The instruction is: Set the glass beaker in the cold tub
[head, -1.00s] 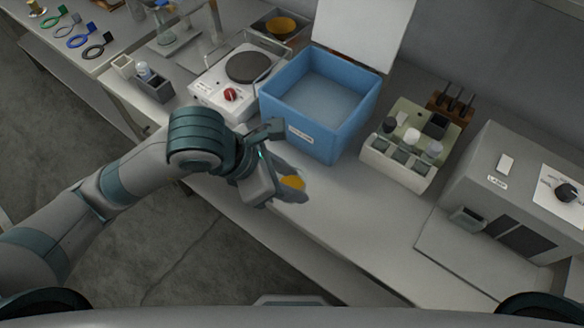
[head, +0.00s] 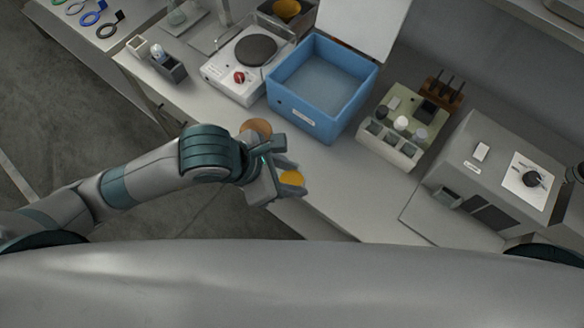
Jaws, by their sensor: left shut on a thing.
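My left gripper (head: 278,172) is shut on the glass beaker (head: 291,179), which holds orange liquid. The fingers hide part of the beaker. They hold it over the front edge of the bench, in front of the cold tub and apart from it. The cold tub (head: 303,122) is a blue open box with a small label on its front wall. A pale blue surface shows inside, with no object in it. My right gripper is not in view.
A hotplate (head: 240,78) with a red knob stands left of the tub. A brown disc (head: 257,127) lies behind my left gripper. A vial rack (head: 390,145) and a grey box with a dial (head: 480,155) stand to the right. A pale panel (head: 362,25) rises behind the tub.

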